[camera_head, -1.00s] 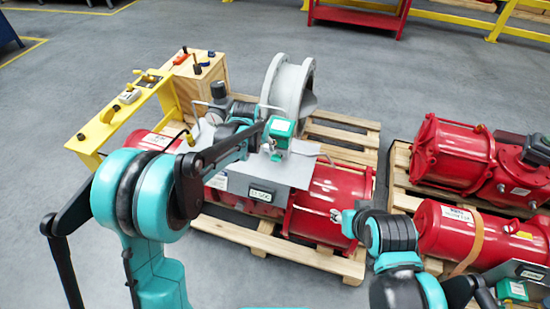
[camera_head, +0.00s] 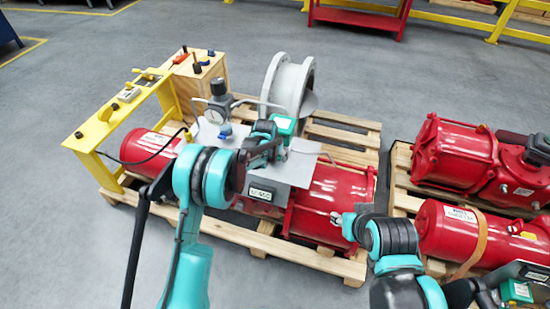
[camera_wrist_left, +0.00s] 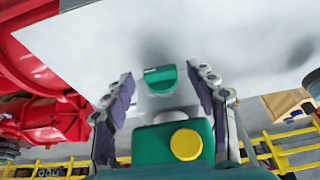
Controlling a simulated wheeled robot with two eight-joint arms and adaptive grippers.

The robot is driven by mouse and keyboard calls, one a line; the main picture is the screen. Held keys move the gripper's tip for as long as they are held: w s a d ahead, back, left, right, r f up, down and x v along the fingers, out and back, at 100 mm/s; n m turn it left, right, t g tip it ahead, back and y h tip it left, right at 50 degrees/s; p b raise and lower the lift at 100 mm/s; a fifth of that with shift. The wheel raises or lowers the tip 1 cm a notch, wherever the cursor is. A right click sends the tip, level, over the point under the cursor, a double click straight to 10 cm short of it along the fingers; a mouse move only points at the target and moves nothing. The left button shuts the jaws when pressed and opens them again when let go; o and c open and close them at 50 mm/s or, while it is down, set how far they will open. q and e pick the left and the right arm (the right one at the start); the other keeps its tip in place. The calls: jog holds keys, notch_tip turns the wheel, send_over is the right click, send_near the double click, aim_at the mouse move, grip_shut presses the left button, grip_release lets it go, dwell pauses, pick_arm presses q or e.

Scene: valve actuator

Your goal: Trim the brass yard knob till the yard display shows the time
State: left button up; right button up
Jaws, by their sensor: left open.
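A grey panel (camera_head: 298,170) sits on the red actuator (camera_head: 335,195), with a small display (camera_head: 261,194) on its front; its reading is too small to make out. A green box (camera_head: 284,127) stands at the panel's back. In the left wrist view, a round yellow brass-like knob (camera_wrist_left: 186,144) is on a green body (camera_wrist_left: 150,145), and a green knob (camera_wrist_left: 160,78) is on the grey surface. My left gripper (camera_wrist_left: 163,98) is open, its fingers on either side of the green knob, apart from it. My right gripper (camera_head: 338,217) is near the red cylinder; its fingers are unclear.
A pressure gauge (camera_head: 211,116) stands left of the green box. A yellow stand (camera_head: 105,128) and a wooden box (camera_head: 200,83) are at the left. A second pallet with red actuators (camera_head: 450,155) is at the right. Grey floor lies open behind.

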pick_arm(q)
jog(key=c, duration=1.2)
jog(key=shift+o, duration=0.2)
jog(key=shift+a, duration=0.1)
jog(key=h, duration=0.1)
jog(key=h+b, duration=0.1)
jog(key=h, duration=0.1)
jog(key=shift+w+a+f+n+g, duration=0.2)
jog(key=shift+a+n+g, duration=0.1)
jog(key=shift+a+g, duration=0.1)
jog(key=shift+w+a+n+g+h+b, duration=0.15)
jog(key=shift+n+g+h+b, duration=0.2)
jog(key=shift+h, duration=0.45)
jog(key=shift+s+a+n+g+h+b, duration=0.15)
jog(key=shift+h+b, duration=0.25)
jog(key=shift+h, duration=0.4)
jog(key=shift+w, duration=0.1)
